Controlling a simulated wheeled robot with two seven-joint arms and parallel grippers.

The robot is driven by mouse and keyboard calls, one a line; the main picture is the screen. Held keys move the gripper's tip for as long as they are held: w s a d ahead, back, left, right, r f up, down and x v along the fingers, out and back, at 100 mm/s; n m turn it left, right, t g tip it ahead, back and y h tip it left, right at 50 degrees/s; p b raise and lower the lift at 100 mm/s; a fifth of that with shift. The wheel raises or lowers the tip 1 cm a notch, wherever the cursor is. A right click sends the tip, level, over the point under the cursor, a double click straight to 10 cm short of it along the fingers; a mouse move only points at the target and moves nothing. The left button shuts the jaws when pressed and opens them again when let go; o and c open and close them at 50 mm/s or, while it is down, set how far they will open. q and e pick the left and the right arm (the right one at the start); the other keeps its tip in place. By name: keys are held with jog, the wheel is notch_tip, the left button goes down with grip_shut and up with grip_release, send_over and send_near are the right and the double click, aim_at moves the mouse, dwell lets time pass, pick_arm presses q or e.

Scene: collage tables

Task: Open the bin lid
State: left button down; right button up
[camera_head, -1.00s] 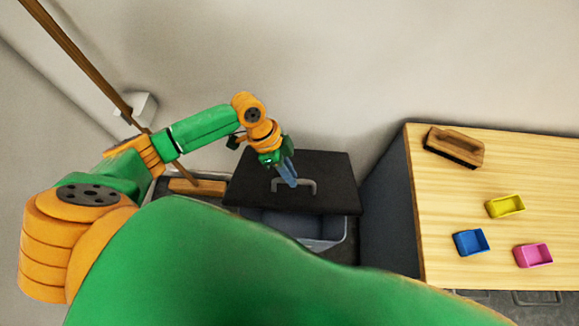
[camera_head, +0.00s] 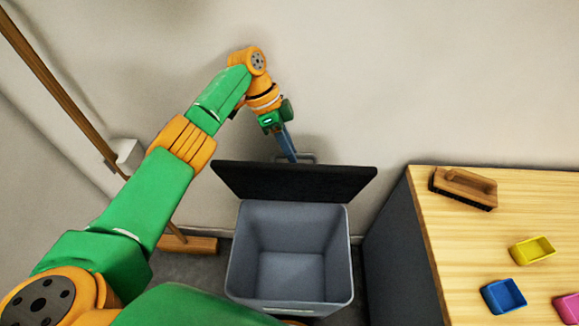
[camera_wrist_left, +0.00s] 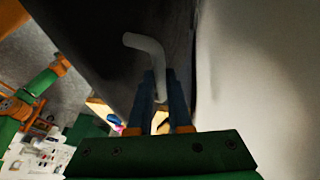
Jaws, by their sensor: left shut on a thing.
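The bin (camera_head: 290,292) is a grey open box on the floor, empty inside as far as I see. Its black lid (camera_head: 300,182) is tilted up at the back edge, standing well away from the opening. My left gripper (camera_head: 291,157) is at the lid's far side, against the wall. In the left wrist view, its blue fingers (camera_wrist_left: 160,88) are shut on the lid's grey bar handle (camera_wrist_left: 146,45). The handle also shows partly behind the lid in the head view (camera_head: 310,158). My right gripper is in neither view.
A wooden-topped table (camera_head: 470,235) stands right of the bin, with a brush (camera_head: 464,188), a yellow tray (camera_head: 532,250), a blue tray (camera_head: 503,296) and a pink tray (camera_head: 568,308). A broom (camera_head: 187,244) leans on the left. The wall is close behind the lid.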

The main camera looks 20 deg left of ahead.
pick_arm(q)
jog(key=shift+a+f, duration=0.1)
jog(key=shift+f, duration=0.05)
dwell(0.3)
jog(key=c, duration=1.1)
grip_release()
jog(key=shift+w, duration=0.1)
jog(key=shift+o, duration=1.3)
jog(key=shift+w+f, duration=0.1)
jog(key=shift+w, duration=0.05)
jog(key=s+d+r+p, duration=0.2)
jog(key=s+d+r, duration=0.2)
jog(key=s+r, duration=0.9)
jog(key=shift+s, duration=0.15)
